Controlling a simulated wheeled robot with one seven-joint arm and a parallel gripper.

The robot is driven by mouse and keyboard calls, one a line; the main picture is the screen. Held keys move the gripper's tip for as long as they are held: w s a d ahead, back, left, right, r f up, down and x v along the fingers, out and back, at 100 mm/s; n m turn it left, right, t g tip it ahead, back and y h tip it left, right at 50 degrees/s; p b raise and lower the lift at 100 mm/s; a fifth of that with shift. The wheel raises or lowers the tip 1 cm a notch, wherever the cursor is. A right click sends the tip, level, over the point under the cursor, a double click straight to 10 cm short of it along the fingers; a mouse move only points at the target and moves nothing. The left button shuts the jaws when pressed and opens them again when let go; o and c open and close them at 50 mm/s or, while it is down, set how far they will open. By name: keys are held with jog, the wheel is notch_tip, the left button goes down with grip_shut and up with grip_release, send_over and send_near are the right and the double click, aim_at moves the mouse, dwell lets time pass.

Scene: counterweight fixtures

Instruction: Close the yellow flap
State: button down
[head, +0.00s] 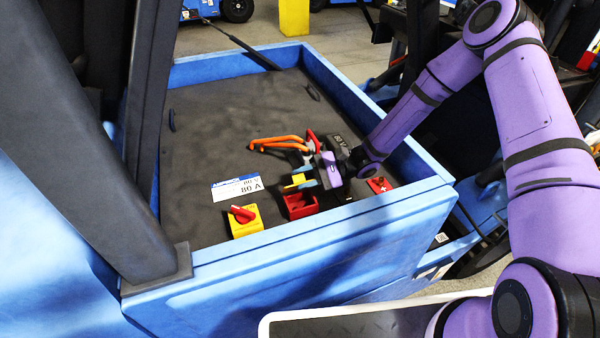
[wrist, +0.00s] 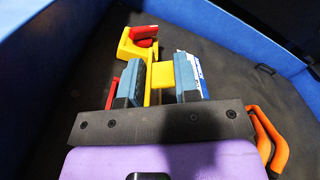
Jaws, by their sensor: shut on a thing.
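The yellow flap (head: 297,181) is a small yellow piece at the red box (head: 300,206) in the tray of the blue vehicle. My gripper (wrist: 160,78) is shut on the yellow flap (wrist: 161,74), with one blue-grey finger on each side of it. In the head view my gripper (head: 304,184) reaches in from the right, just above the red box. My wrist and fingers hide part of the flap, and its hinge and exact angle cannot be made out. A sliver of red shows left of the fingers in the wrist view.
A yellow block with a red switch (head: 243,218) stands left of the red box. A white label reading 80 A (head: 237,188), orange cables (head: 276,142) and a small red piece (head: 379,185) are nearby. The blue rim (head: 330,222) walls the tray; its rear floor is clear.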

jog(key=s+n, duration=0.1)
jog(key=f+n, duration=0.1)
jog(key=n, duration=0.1)
jog(key=shift+s+d+f, duration=0.1)
jog(key=shift+s+d, duration=0.2)
jog(key=shift+s, duration=0.05)
jog(key=shift+s+d+f+n, duration=0.1)
jog(key=shift+s+f+n, duration=0.25)
jog(key=shift+n, duration=0.55)
jog(key=shift+s+d+f+n, duration=0.1)
jog(key=shift+s+f+n, duration=0.15)
jog(key=shift+n, duration=0.65)
jog(key=shift+f, duration=0.1)
jog(key=c, duration=1)
grip_release()
jog(key=shift+o, duration=0.2)
